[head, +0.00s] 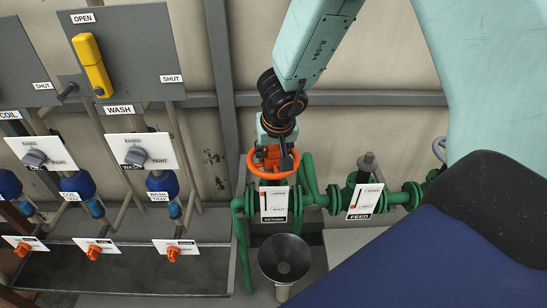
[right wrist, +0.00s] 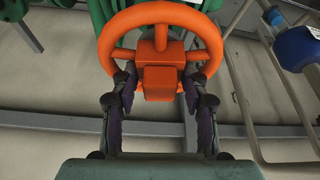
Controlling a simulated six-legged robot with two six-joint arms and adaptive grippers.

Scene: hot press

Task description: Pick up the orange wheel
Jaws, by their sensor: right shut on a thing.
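The orange wheel (head: 262,170) is a spoked ring with a blocky hub. In the head view it is at the top of the green pipework, just above a white label plate; I cannot tell whether it is seated there or held clear. My right gripper (head: 277,150) reaches down to it from above and is shut on it. In the right wrist view the wheel (right wrist: 160,12) fills the upper middle, and the fingers of my right gripper (right wrist: 159,82) lie on either side of its orange block. My left gripper is not in view.
Green pipes (head: 240,240) run around the wheel. A FEED plate (head: 366,201) stands at right by a bare dark stem (head: 368,162). A grey funnel (head: 285,258) is below. Panels with a yellow handle (head: 92,64) stand left.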

